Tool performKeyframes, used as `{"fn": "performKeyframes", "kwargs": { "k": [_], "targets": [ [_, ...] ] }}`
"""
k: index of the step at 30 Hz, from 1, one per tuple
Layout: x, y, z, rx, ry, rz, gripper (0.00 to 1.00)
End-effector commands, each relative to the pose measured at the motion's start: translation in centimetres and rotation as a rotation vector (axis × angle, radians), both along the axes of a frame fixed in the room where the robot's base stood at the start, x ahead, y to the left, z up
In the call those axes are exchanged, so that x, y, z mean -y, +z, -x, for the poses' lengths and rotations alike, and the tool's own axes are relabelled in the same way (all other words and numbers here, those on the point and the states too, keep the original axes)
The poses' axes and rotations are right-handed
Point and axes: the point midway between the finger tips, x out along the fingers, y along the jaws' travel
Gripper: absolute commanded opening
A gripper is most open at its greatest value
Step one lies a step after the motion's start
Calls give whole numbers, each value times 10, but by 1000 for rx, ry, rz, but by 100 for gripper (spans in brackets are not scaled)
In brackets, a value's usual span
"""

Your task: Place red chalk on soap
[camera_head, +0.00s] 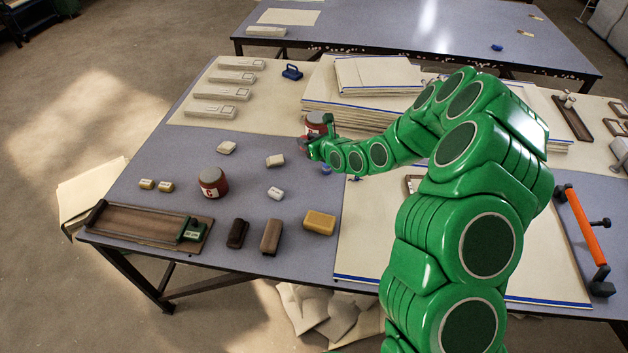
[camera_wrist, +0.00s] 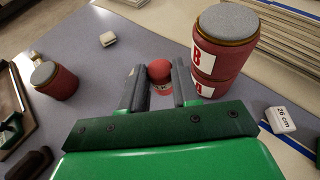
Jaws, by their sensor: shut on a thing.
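My gripper (camera_head: 306,147) is above the table's middle, pointing left. In the wrist view my gripper (camera_wrist: 160,88) is shut on a small red round piece with a pale label, which I take as the red chalk (camera_wrist: 159,71). Beside it on the right in the wrist view are red jars with a grey lid, stacked and marked B (camera_wrist: 225,50). No thing is readably marked as soap. Candidates in the head view are a yellow block (camera_head: 319,222) at the table's front and small white blocks, one of them here (camera_head: 275,160).
A red jar marked C (camera_head: 213,183) stands on the left. Dark brown (camera_head: 237,233) and brown (camera_head: 272,237) blocks lie near the front edge, beside a wooden board (camera_head: 145,224). Stacked sheets (camera_head: 355,100) stand behind my arm. An orange-handled tool (camera_head: 583,228) lies at the right.

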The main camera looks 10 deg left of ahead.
Motion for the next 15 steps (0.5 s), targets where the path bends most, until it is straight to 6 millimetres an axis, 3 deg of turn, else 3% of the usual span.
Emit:
{"fn": "performKeyframes", "kwargs": {
  "k": [8,15],
  "targets": [
    [10,16,18,0,125,5,0],
    [21,26,52,-3,286,5,0]
  ]
}}
